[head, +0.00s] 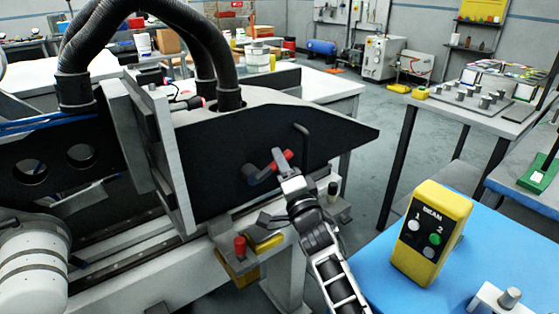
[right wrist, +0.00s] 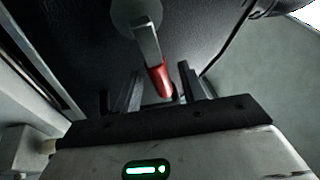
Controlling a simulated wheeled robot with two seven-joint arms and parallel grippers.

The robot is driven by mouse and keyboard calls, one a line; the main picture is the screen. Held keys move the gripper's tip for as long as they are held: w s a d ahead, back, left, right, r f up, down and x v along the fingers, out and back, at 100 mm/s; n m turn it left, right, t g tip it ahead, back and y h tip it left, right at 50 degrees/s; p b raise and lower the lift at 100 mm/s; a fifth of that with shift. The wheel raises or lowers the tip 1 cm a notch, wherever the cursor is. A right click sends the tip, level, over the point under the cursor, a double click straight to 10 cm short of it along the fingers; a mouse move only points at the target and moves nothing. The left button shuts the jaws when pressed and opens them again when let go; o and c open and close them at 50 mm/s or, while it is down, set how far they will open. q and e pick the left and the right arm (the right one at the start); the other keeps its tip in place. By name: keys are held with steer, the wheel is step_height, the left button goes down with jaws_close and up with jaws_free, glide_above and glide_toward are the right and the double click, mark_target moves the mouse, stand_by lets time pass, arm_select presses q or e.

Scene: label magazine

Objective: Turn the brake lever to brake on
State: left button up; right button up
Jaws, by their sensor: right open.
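The brake lever (head: 266,170) is a grey arm with a red grip, mounted on the side of the black machine plate (head: 220,150). In the head view its red grip points up and to the right. My right gripper (head: 287,168) is at the red grip and partly covers it. In the right wrist view the lever (right wrist: 151,50) reaches down from its round pivot, and its red end lies between the two open fingers of my right gripper (right wrist: 160,75). I cannot tell whether a finger touches it. My left gripper is not in view.
A black bent handle (head: 304,132) sits on the plate just above the lever. A red knob (head: 240,246) stands below it. Grey floor shows behind.

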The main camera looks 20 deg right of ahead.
steer(key=shift+x, duration=0.75)
jaws_close()
